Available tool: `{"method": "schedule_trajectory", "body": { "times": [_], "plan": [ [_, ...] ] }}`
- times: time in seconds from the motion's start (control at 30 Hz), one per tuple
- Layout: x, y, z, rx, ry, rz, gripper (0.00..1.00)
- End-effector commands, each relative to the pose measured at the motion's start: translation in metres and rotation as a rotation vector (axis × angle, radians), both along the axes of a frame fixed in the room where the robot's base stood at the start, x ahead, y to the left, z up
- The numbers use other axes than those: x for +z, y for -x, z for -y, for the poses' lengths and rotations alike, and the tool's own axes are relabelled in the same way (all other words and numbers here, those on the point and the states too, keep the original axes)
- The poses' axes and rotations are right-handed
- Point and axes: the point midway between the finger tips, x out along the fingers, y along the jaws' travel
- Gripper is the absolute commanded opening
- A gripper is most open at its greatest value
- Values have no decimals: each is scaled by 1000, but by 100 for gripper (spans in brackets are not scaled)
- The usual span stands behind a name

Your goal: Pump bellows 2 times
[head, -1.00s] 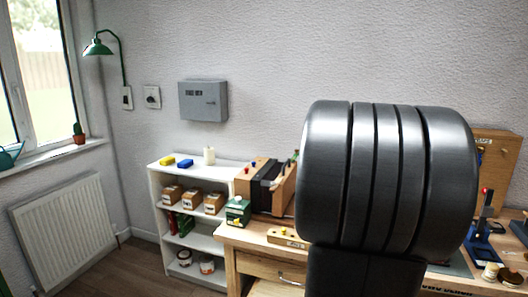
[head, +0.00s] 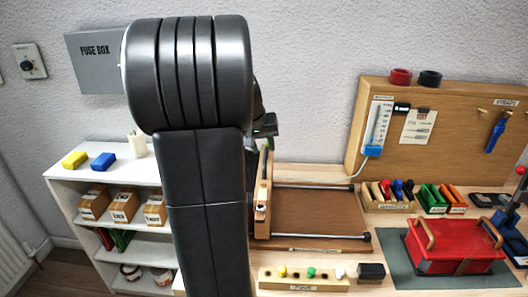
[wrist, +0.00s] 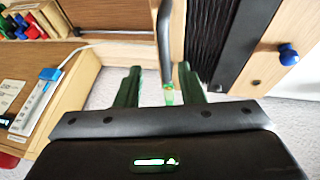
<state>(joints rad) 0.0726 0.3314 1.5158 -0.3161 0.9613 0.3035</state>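The bellows show in the head view as an upright wooden end board (head: 264,187) on a brown base (head: 315,212) with two metal rails. My arm hides their left part. In the wrist view the black pleats (wrist: 212,38) sit between wooden boards at upper right. A dark bar-shaped handle (wrist: 165,45) stands beside the board and lies between the fingers in the picture. My gripper (wrist: 160,84) is open, its two green fingers apart with a gap on both sides of the handle. I cannot tell whether the handle is fully between the fingertips in depth.
A wooden block of coloured pegs (head: 303,279) and a black block (head: 371,272) lie in front of the bellows. A white shelf (head: 68,178) stands left.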

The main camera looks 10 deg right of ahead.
Motion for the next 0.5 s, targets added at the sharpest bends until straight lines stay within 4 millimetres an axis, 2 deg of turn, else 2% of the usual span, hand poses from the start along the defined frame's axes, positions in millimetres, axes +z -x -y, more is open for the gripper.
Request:
{"method": "schedule_trajectory", "body": {
  "times": [0.03, 0.2, 0.5],
  "plan": [
    [-9, -2, 3, -1, 0, -5, 35],
    [-28, -9, 9, -1, -1, -3, 35],
    [-36, -12, 11, -1, -1, 0, 35]
  ]
}}
